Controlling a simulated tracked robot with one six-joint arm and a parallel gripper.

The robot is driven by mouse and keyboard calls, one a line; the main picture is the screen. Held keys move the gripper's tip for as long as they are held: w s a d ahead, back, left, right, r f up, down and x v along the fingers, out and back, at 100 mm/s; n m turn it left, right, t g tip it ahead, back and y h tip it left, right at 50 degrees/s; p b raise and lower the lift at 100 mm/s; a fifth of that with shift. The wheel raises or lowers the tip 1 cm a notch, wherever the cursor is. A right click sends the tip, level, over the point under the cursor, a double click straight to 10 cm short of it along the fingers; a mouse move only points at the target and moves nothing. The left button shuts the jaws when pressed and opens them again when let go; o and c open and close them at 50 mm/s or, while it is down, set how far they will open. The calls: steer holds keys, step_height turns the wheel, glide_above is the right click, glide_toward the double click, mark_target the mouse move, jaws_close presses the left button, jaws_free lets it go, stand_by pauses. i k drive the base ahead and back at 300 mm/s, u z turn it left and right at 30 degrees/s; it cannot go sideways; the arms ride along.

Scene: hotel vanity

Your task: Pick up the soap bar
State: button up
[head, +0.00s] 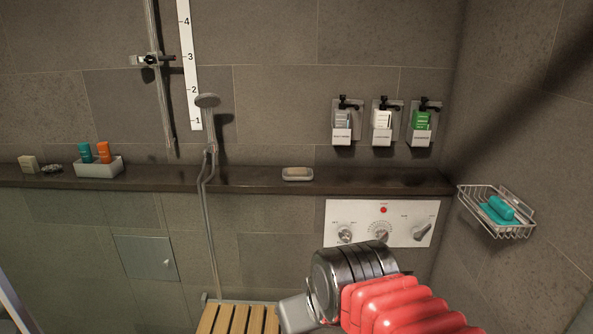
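A small pale dish (297,178) with a cream soap bar (297,171) in it sits on the dark ledge, right of the shower hose. A beige block (28,163) lies at the ledge's far left; I cannot tell whether it is soap or a sponge. My gripper (296,314) is partly in view at the bottom, below and in front of the ledge, well apart from the dish. Its fingers do not show clearly, so I cannot tell whether it is open or shut.
On the ledge (240,183), a white box (99,169) holds teal and orange bottles. Several dispensers (382,122) hang above its right end. A control panel (380,223) sits below. A wire basket (497,215) holds teal items. A slatted seat (238,319) is below. The ledge beside the dish is clear.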

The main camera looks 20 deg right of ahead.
mark_target(295, 172)
steer(key=z, duration=0.1)
steer(key=i, duration=1.05)
steer(key=u, duration=0.45)
